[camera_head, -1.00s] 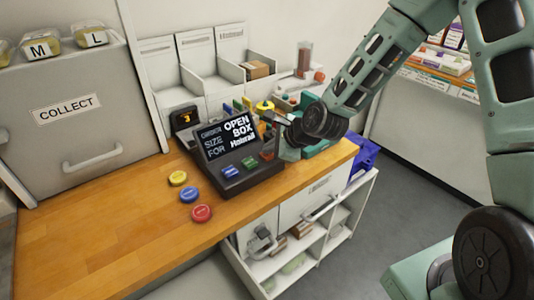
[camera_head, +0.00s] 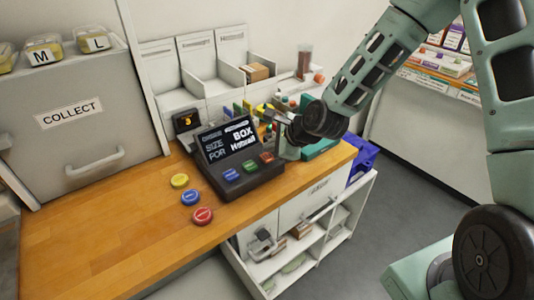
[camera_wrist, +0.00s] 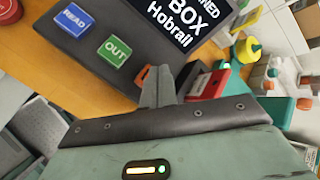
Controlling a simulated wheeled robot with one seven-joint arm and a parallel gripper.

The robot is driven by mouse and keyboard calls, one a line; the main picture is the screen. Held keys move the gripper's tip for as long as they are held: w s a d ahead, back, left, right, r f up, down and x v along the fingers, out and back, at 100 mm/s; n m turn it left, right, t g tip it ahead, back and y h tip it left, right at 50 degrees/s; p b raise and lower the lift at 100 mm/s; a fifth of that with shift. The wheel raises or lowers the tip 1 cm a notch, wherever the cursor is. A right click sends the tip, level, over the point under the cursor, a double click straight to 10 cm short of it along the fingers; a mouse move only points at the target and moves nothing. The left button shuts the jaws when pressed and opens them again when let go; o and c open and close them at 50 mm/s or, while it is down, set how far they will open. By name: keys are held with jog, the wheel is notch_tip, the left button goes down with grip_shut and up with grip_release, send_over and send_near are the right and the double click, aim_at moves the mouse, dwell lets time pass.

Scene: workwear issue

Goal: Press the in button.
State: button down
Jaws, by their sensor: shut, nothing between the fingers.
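The dark console (camera_head: 240,182) stands on the wooden counter with its screen (camera_head: 230,140) lit. Its sloped front carries a blue button (camera_head: 231,174), a green button (camera_head: 249,165) and an orange-red button (camera_head: 267,157). In the wrist view the blue one (camera_wrist: 74,18) reads READ and the green one (camera_wrist: 115,50) reads OUT. The orange-red button (camera_wrist: 143,74) is mostly hidden behind my fingers, so its label cannot be read. My gripper (camera_wrist: 158,70) is shut and empty, its tips over or beside that button; contact cannot be told.
Yellow (camera_head: 180,181), blue (camera_head: 191,197) and red (camera_head: 203,216) round discs lie on the counter left of the console. A small dark display (camera_head: 186,121) stands behind it. Coloured items crowd the console's right. The counter's left part is clear.

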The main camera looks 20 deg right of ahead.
aim_at(270, 158)
notch_tip(270, 158, up, 5)
jog(key=p, duration=0.4)
jog(key=shift+r, duration=0.1)
jog(key=shift+a, duration=0.1)
dwell(0.8)
jog(key=s+a+r+n+g+b, duration=0.1)
jog(key=s+a+r+n+g, duration=0.1)
jog(key=s+a+n, duration=0.35)
jog(key=s+a+r+n+g, duration=0.1)
jog(key=s+a+n+g, duration=0.2)
jog(key=s+n, duration=0.6)
jog(key=s+d+r+n+g+h, duration=0.1)
jog(key=s+r+n+h, duration=0.1)
jog(key=s+n, duration=0.5)
jog(key=s+r+n+g+h+b, duration=0.1)
jog(key=s+r+n+g+h, duration=0.1)
jog(key=s+n, duration=0.5)
jog(key=s+r, duration=0.1)
jog(key=s, duration=0.3)
jog(key=shift+d+r, duration=0.3)
jog(key=shift+d, duration=0.05)
